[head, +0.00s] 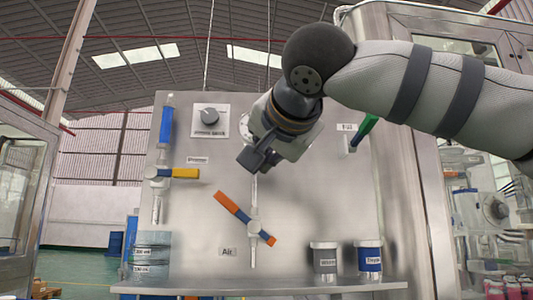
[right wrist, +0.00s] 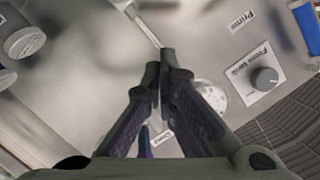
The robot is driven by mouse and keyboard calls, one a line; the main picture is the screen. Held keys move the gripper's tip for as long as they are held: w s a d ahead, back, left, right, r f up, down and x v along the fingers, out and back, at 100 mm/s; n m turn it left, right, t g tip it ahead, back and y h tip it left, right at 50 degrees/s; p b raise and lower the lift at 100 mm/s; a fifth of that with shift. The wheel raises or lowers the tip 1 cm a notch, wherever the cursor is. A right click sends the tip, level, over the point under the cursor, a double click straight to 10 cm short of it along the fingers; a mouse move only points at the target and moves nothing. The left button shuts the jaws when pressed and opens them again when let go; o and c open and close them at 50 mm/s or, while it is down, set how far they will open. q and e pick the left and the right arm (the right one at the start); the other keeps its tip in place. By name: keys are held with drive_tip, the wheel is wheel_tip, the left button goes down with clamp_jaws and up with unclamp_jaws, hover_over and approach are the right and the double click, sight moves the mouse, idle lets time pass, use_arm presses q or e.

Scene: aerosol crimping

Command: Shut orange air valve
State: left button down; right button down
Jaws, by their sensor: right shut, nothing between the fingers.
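The orange air valve handle (head: 233,207) is on the steel panel above and right of the "Air" label (head: 228,252). It lies diagonally across the vertical pipe, from upper left to lower right, over a pale valve body (head: 254,228). My right gripper (head: 253,164) is above the handle in the head view, apart from it in the picture. Its fingertips (right wrist: 167,62) are together and empty in the right wrist view, where I cannot make out the orange handle. My left gripper is not in view.
A yellow handle (head: 185,173) is at the panel's left and a green handle (head: 364,129) at its upper right. A knob (head: 209,116) sits top left. Jars (head: 325,262) stand on the lower ledge. My right gripper partly hides a gauge (right wrist: 212,95).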

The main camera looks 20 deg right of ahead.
sight(238, 213)
drive_tip(key=w+a+f, duration=0.2)
drive_tip(key=w+f, duration=0.1)
drive_tip(key=w, duration=0.1)
drive_tip(key=shift+w+f, duration=0.25)
drive_tip(key=shift+f, duration=0.15)
